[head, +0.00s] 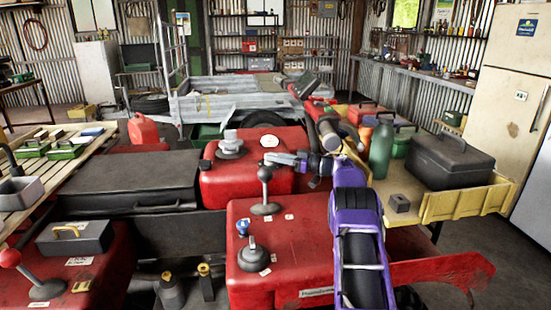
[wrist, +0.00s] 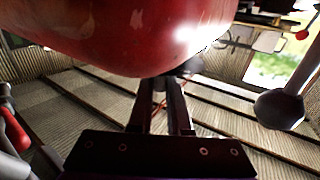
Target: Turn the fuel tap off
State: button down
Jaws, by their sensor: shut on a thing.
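My gripper (head: 272,158) is at the end of my purple arm, over the red quad bodywork and close to a grey ball-topped lever (head: 265,190). In the wrist view my gripper's dark fingers (wrist: 168,82) are close together at the underside of a large rounded red body (wrist: 130,35). They are shut on a small dark part (wrist: 184,69), mostly hidden by the fingertips and the red body. I cannot tell for sure that this part is the fuel tap, nor which way it is turned. A grey ball knob (wrist: 280,108) shows to the right, apart from the fingers.
A blue-topped knob (head: 242,227) and a grey knob (head: 253,256) stand on the front red panel. A grey cap (head: 230,146) sits behind. A green flask (head: 381,150) and black toolbox (head: 450,160) stand on the right bench. A trailer (head: 225,102) is behind.

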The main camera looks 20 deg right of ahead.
jog(key=c, duration=0.9)
grip_release()
jog(key=shift+o, duration=0.2)
jog(key=shift+r+m+t+h+p, duration=0.15)
jog(key=shift+m+t+h+p, duration=0.15)
jog(key=shift+t+p, duration=0.1)
jog(key=shift+s+a+m+t+h, duration=0.1)
jog(key=shift+m+t+h, duration=0.3)
jog(key=shift+h, duration=0.1)
